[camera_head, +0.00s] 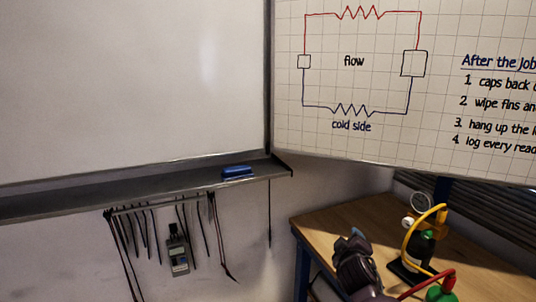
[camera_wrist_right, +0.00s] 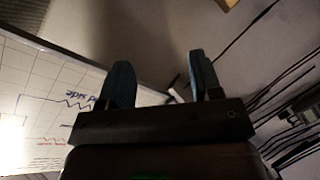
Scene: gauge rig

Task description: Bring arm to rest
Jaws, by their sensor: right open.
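My right gripper (camera_wrist_right: 162,80) is in the right wrist view, with its two dark blue fingers spread apart. Nothing is held between them. A pale wall shows beyond the fingers, and a small whitish item behind them is too dark to identify. My left arm and gripper are not in either view.
A wooden bench (camera_head: 340,222) at lower right carries a gauge rig (camera_head: 418,245) with yellow and red hoses. A whiteboard (camera_head: 130,80) has a ledge (camera_head: 150,187) with a blue eraser (camera_head: 238,172). Below hang several cables and a handheld meter (camera_head: 178,255). A diagram board (camera_head: 440,110) is at right.

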